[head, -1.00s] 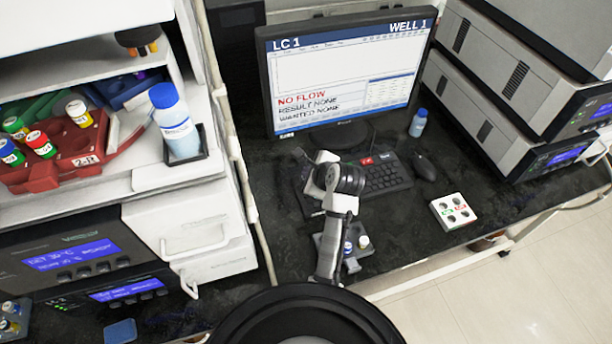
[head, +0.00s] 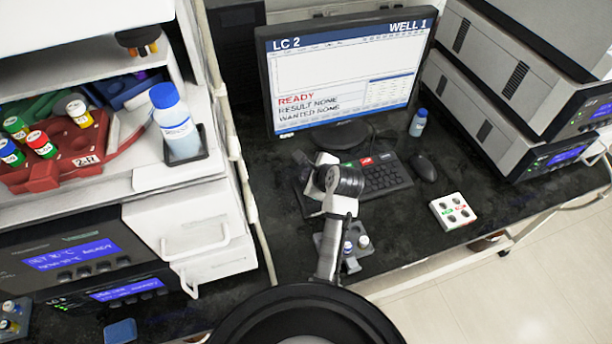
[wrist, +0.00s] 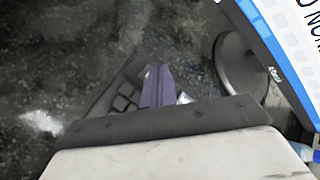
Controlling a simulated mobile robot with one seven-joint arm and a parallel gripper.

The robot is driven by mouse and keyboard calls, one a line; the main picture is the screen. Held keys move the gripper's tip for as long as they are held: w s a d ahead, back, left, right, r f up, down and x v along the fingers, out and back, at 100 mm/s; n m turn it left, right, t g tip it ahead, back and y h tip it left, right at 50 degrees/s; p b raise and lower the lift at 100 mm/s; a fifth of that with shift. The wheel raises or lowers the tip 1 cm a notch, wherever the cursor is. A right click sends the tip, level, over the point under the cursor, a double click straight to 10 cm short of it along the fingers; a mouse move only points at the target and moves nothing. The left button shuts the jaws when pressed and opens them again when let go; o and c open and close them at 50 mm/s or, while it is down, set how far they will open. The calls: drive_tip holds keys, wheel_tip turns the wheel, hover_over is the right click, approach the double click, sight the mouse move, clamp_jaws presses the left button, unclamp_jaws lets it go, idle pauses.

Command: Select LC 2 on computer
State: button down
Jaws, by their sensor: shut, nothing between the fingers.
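The computer monitor (head: 345,75) stands at the back of the bench. Its screen reads "LC 2" at top left, "WELL 1" at top right, and "READY", "RESULT NONE", "WANTED NONE" lower down. The black keyboard (head: 385,178) lies in front of it, with a red key (head: 366,161) and a green key (head: 347,164) at its back edge. My gripper is over the keyboard's left part, mostly hidden by my wrist in the head view. In the wrist view my gripper (wrist: 157,86) shows as shut purple fingers by the keyboard (wrist: 122,98). Whether it touches a key cannot be told.
A mouse (head: 424,167) and a small blue-capped bottle (head: 418,123) are right of the keyboard. A white block with holes (head: 453,212) lies near the front edge. Stacked instruments (head: 520,85) stand at right. A rack with vials (head: 350,250) is beside my arm.

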drive_tip(key=shift+r, duration=0.85)
drive_tip(key=shift+r, duration=2.5)
drive_tip(key=shift+f, duration=0.1)
